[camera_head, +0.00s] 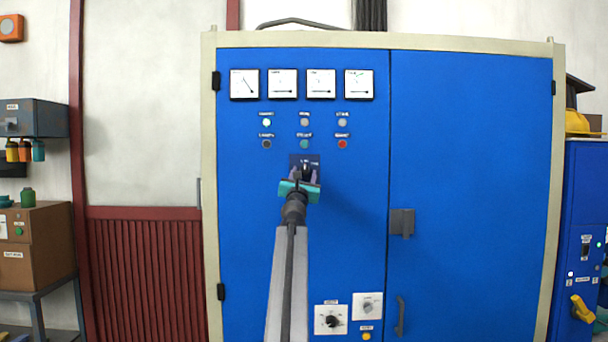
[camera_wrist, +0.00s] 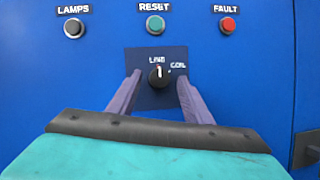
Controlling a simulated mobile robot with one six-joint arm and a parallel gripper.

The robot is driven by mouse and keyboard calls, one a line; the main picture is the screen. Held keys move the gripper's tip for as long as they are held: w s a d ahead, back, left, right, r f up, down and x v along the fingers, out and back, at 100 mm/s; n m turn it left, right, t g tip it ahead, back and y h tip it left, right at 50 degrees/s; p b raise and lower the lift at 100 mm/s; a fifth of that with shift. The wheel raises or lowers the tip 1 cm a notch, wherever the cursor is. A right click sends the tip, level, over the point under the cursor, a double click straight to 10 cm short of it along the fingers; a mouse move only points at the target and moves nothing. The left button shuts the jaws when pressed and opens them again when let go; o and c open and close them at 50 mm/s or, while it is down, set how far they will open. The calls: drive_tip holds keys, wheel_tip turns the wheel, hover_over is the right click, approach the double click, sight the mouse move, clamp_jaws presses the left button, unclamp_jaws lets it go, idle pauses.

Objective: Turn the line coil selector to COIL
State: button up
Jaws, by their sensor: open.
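The line coil selector is a black round knob on a dark blue square plate, seen clearly in the wrist view (camera_wrist: 158,77). In the head view the selector (camera_head: 307,168) is partly hidden by my gripper (camera_head: 305,176). My gripper (camera_wrist: 159,80) is open, with one purple finger on each side of the knob. Gaps show between the fingers and the knob in the wrist view. I cannot tell how deep the fingertips reach.
Above the selector are the LAMPS (camera_wrist: 73,28), RESET (camera_wrist: 155,24) and FAULT (camera_wrist: 228,25) buttons. Several gauges (camera_head: 301,84) sit higher on the blue cabinet. A door latch (camera_head: 402,222) is to the right. Two more dials (camera_head: 333,320) (camera_head: 368,305) are low down.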

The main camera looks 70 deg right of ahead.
drive_tip(key=shift+w+d+r, duration=0.1)
drive_tip(key=shift+d+r, duration=0.1)
drive_tip(key=shift+d, duration=0.3)
